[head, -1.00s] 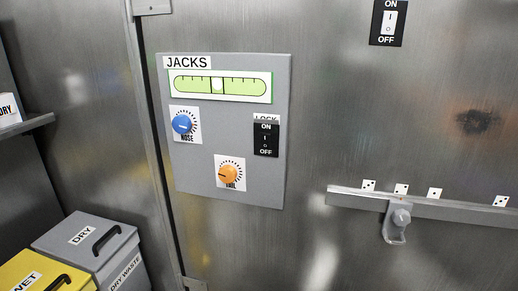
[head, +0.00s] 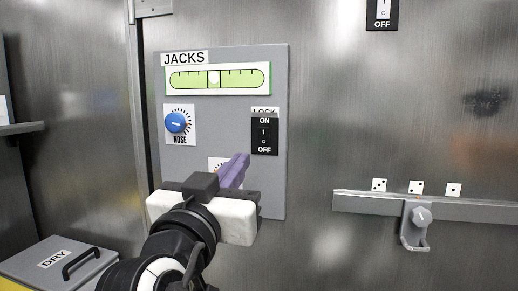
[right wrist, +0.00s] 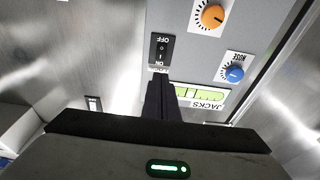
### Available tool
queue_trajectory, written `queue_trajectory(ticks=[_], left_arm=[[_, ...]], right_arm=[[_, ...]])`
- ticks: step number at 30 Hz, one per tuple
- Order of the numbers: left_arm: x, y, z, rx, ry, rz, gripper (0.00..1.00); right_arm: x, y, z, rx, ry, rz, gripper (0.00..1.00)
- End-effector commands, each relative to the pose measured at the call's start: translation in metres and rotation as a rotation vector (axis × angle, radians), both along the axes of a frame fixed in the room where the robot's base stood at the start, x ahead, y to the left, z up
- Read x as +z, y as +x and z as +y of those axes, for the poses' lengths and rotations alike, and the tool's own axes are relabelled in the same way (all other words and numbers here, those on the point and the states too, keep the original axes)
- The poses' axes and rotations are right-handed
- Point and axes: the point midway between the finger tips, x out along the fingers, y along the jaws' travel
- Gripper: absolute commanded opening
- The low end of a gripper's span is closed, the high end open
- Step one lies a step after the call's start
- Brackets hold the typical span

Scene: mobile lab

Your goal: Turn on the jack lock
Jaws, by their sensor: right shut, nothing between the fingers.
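The jack lock switch (head: 264,136) is a black rocker marked LOCK, ON and OFF on the right side of the grey JACKS panel (head: 225,125). It also shows upside down in the right wrist view (right wrist: 161,48). My right gripper (head: 240,160) is shut and empty, its purple fingers pointing up at the panel, just below and left of the switch in the head view. In the right wrist view the dark fingers (right wrist: 160,85) end near the switch's ON end; I cannot tell whether they touch the panel. My left gripper is out of view.
The panel also has a green level gauge (head: 217,78), a blue NOSE knob (head: 177,122) and an orange knob (right wrist: 212,16). Another ON/OFF switch (head: 382,13) is at upper right. A rail with a sliding latch (head: 418,216) is at right. A grey DRY bin (head: 62,258) is at lower left.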

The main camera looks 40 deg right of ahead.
Motion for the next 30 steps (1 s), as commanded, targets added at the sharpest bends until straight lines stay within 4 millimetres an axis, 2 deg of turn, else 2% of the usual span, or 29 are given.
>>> queue_trajectory(ticks=[9,14,24,30], left_arm=[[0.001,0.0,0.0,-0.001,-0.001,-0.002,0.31],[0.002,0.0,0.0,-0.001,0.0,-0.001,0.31],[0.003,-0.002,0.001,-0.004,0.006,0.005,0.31],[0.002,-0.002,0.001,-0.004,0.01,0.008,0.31]], right_arm=[[0.001,0.001,-0.001,0.0,-0.001,0.001,0.0],[0.005,0.01,-0.012,-0.002,-0.005,0.001,0.0],[0.018,0.055,-0.066,-0.005,-0.006,0.003,0.0],[0.024,0.077,-0.091,-0.002,-0.005,0.002,0.0]])
